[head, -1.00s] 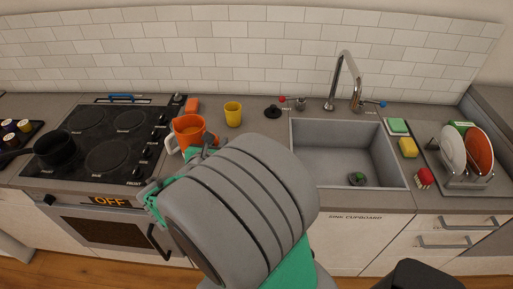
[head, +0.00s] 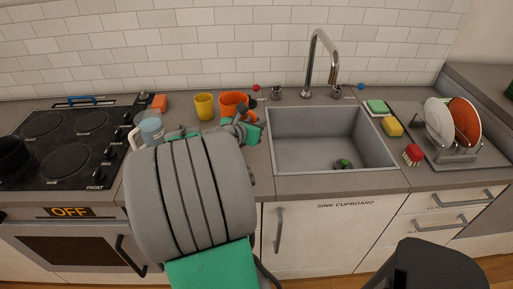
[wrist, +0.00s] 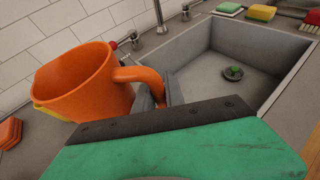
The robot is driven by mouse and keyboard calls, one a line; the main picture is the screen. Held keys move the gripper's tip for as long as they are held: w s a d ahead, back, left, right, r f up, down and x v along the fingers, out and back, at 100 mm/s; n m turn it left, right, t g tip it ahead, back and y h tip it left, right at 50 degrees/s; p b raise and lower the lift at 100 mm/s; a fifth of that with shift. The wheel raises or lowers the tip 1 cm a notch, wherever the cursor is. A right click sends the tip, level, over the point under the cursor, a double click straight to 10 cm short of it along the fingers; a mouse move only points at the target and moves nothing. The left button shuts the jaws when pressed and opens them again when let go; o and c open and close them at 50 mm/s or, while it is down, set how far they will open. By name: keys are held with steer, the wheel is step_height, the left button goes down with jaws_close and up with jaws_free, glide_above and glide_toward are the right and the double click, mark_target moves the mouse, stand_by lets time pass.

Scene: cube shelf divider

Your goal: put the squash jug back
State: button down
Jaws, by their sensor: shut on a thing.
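The squash jug, taken to be the orange jug (head: 232,102), is at the counter's back, just right of the yellow cup, in the head view. In the wrist view the orange jug (wrist: 85,88) fills the left side, its handle toward me. My gripper (wrist: 158,100) is shut on that handle; it also shows in the head view (head: 243,120), left of the sink. My arm hides the counter below it. I cannot tell whether the jug's base touches the counter. A clear jug (head: 152,128) with a white handle and bluish contents stands beside the hob.
The yellow cup (head: 204,106) and an orange block (head: 159,102) stand along the back. The sink (head: 330,140) with its tall tap (head: 318,62) is right of my gripper. A dish rack (head: 455,145) holds plates at far right. The hob (head: 60,140) is left.

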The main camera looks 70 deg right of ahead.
steer(key=d+f+b, duration=0.2)
steer(key=shift+w+f, duration=0.3)
steer(key=shift+w, duration=0.1)
step_height(320, 180, down, 3)
steer(key=b, duration=0.4)
steer(key=shift+w+d+f, duration=0.1)
steer(key=shift+f, duration=0.1)
steer(key=shift+r, duration=0.25)
steer(key=c, duration=1.9)
jaws_free()
steer(key=shift+f, duration=0.25)
steer(key=o, duration=0.5)
